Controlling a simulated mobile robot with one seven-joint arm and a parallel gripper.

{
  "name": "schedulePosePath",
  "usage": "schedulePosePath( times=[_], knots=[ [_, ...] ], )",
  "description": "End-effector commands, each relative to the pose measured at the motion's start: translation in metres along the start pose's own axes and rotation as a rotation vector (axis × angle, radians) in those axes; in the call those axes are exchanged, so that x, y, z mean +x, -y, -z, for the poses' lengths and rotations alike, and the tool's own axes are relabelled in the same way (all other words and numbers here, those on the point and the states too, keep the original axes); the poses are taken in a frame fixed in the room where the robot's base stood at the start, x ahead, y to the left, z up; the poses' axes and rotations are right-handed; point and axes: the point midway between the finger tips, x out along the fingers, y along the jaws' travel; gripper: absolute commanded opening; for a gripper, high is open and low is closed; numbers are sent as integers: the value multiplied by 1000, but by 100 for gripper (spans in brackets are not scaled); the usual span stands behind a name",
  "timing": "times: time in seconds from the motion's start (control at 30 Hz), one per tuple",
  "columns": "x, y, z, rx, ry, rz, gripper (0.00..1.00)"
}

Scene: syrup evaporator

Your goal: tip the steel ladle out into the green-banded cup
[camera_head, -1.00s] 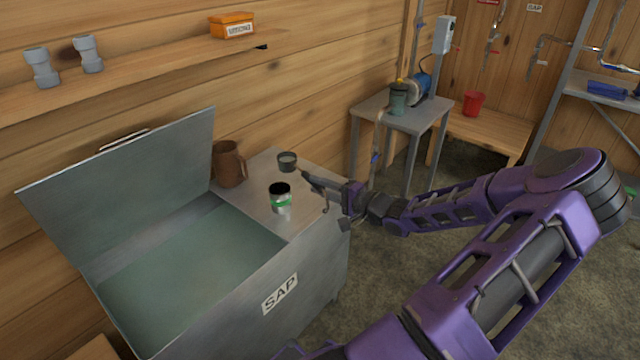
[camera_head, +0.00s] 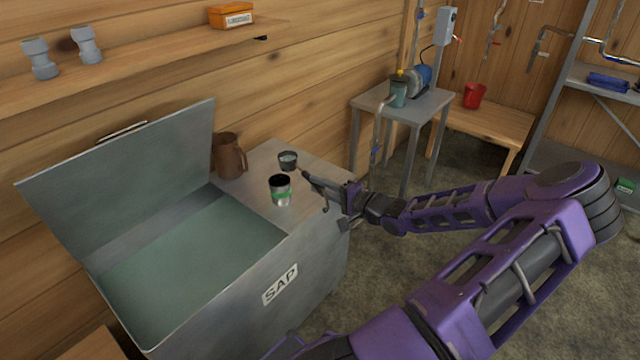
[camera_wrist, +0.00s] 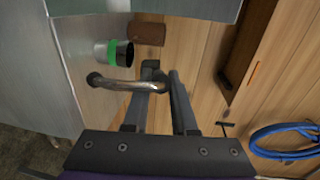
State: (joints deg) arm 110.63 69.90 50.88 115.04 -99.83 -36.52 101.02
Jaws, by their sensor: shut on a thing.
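The steel ladle's small round bowl (camera_head: 288,160) is behind the cup in the head view, apart from it in the picture. A pale grey surface shows inside the bowl; I cannot tell how full it is. The green-banded cup (camera_head: 280,190) stands upright on the metal top; it also shows in the wrist view (camera_wrist: 115,53). My gripper (camera_head: 338,193) is to the right of the cup. In the wrist view my gripper (camera_wrist: 165,80) is shut on the ladle's curved steel handle (camera_wrist: 115,84). The ladle's bowl is not clearly seen there.
A brown jug (camera_head: 228,157) stands behind and left of the cup. The open sap tank (camera_head: 190,262) lies left, its lid (camera_head: 125,185) raised. The plank wall (camera_head: 310,90) is close behind. A small metal table (camera_head: 425,107) stands at the back right.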

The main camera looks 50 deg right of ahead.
Motion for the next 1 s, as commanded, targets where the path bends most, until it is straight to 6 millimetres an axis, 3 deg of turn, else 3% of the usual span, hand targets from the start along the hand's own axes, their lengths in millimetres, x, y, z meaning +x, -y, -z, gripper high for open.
schedulePosePath(
  times=[0.4,1.0],
  knots=[
    [2,10,-9,-297,-41,-110,0],
    [7,10,-20,-576,-68,-224,0]
  ],
)
